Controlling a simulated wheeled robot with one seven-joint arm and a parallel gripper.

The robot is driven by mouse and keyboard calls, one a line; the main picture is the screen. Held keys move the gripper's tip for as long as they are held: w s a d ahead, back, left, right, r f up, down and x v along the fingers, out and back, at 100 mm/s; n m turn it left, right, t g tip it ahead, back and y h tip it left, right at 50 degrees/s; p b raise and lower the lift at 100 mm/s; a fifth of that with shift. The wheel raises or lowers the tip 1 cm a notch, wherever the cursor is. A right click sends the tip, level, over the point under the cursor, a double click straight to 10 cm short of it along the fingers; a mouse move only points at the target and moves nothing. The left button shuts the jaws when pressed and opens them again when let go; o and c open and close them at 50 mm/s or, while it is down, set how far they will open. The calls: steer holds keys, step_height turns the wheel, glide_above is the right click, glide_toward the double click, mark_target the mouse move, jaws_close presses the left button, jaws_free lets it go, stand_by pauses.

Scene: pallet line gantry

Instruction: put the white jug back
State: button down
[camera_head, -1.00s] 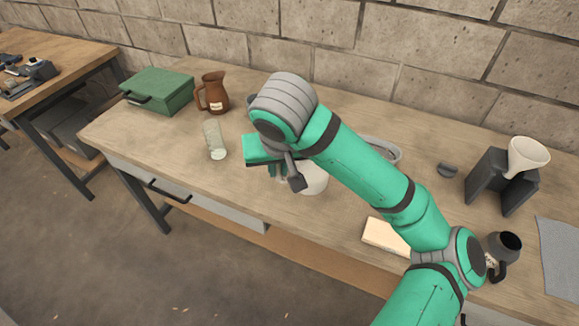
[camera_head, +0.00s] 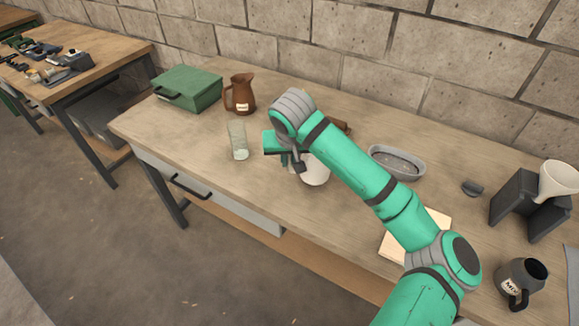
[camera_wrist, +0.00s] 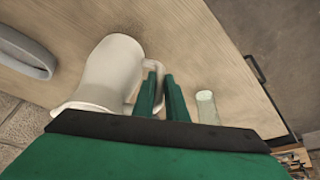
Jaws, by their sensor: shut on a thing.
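The white jug (camera_wrist: 105,75) fills the left middle of the wrist view. My gripper (camera_wrist: 163,90) is shut on its handle, the two green fingers on either side of it. In the head view the jug (camera_head: 316,172) shows only in part, behind and below my gripper (camera_head: 290,165), over the middle of the workbench. Much of it is hidden by my arm. I cannot tell whether its base touches the bench top.
A glass (camera_head: 238,140) stands left of my gripper. Behind it are a brown jug (camera_head: 241,94) and a green box (camera_head: 189,88). A grey oval tray (camera_head: 397,162), pale board (camera_head: 432,222), dark mug (camera_head: 520,283) and funnel on a stand (camera_head: 558,181) are to the right.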

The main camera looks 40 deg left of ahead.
mark_target(290, 167)
steer(key=shift+w+a+f, duration=0.1)
steer(key=shift+w+f, duration=0.05)
steer(key=shift+f, duration=0.75)
steer(key=shift+w+a+f, duration=0.1)
steer(key=shift+f, duration=0.9)
steer(key=c, duration=1.8)
jaws_free()
steer(key=shift+f, duration=0.1)
steer(key=shift+o, duration=0.2)
steer(key=shift+d, duration=0.1)
steer(key=v, duration=1.2)
steer(key=shift+r, duration=0.25)
